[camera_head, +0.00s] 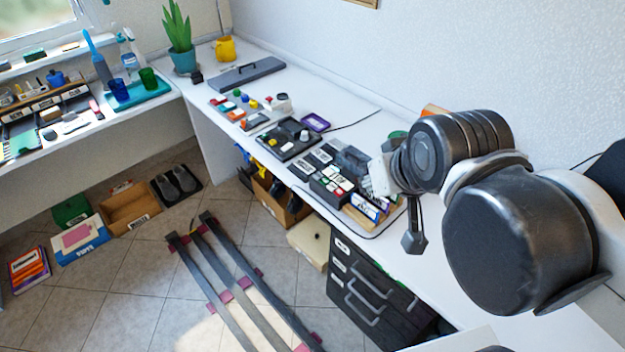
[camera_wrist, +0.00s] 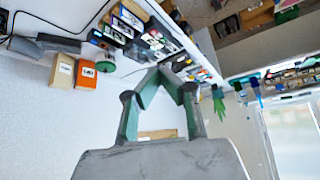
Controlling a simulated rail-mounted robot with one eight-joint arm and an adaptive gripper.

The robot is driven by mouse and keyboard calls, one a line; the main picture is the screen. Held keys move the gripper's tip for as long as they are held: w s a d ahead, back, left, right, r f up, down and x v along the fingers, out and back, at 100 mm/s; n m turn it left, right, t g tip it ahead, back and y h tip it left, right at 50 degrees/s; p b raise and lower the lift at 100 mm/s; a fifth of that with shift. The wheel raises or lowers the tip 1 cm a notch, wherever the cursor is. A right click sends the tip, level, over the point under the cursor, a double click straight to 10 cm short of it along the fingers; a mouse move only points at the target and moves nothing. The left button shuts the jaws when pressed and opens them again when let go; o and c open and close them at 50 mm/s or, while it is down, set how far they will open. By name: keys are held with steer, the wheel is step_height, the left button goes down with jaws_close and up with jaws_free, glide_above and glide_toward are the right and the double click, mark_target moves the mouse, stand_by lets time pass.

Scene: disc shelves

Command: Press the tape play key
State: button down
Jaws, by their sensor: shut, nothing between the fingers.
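A dark key box (camera_head: 328,187) with white, red and green keys sits near the front edge of the desk, left of my wrist in the head view. It looks like the tape unit, but the key labels are too small to read. A bank of labelled keys (camera_wrist: 157,40) shows upside down in the wrist view; I cannot tell which one is play. My gripper (camera_wrist: 170,74) is shut and empty, its fingertips meeting in the wrist view, apart from the keys as far as I can tell. In the head view its fingers are not clearly visible.
Other panels with coloured buttons (camera_head: 245,107) and a black control panel (camera_head: 286,138) stand farther along the desk (camera_head: 345,112). Labelled cases (camera_head: 366,207) stand right of the key box. In the wrist view, an orange box (camera_wrist: 86,77) stands by the wall. Drawers (camera_head: 368,284) are below.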

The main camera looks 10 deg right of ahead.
steer(key=shift+w, duration=0.1)
steer(key=m+g+h+b, duration=0.5)
steer(key=m+h+b, duration=0.15)
steer(key=h, duration=0.25)
glide_above(324, 180)
step_height(324, 180, down, 17)
steer(key=shift+f, duration=0.15)
steer(key=shift+f, duration=0.15)
steer(key=shift+f+b, duration=2.55)
steer(key=shift+f, duration=1.75)
